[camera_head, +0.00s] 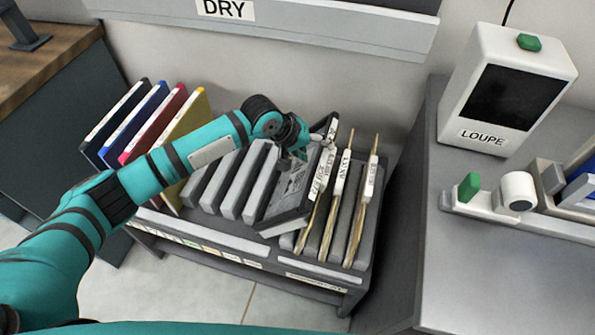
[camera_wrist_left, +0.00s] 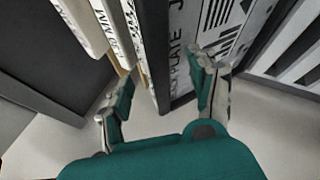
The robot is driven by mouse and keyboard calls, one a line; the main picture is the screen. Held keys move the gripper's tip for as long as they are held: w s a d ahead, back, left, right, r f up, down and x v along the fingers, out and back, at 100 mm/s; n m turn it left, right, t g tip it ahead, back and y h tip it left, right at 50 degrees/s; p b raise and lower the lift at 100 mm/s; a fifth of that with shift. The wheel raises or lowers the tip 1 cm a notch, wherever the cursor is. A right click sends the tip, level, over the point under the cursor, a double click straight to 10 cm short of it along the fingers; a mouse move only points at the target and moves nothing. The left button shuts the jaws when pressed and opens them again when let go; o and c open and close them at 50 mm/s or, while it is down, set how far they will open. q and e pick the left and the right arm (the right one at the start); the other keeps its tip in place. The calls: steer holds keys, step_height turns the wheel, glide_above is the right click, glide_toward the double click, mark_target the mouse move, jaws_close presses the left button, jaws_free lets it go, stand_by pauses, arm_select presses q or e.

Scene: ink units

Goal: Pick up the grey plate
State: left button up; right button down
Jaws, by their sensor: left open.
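My left gripper (camera_head: 314,146) is open at the plate's upper edge. In the left wrist view its fingers (camera_wrist_left: 162,98) are spread, one on each side of the plate's edge. I cannot tell whether either finger touches it. My right gripper is not in view.
Pale wood-edged plates (camera_head: 335,195) with white labels stand close on the right. Empty grey slots (camera_head: 232,185) lie to the left, then black, blue, red and yellow plates (camera_head: 150,125). A grey counter (camera_head: 500,265) with a LOUPE box (camera_head: 487,138) is at the right.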

arm_select(q)
steer(key=shift+x, duration=0.95)
steer(key=shift+c, duration=0.3)
jaws_close()
steer(key=shift+r, duration=0.1)
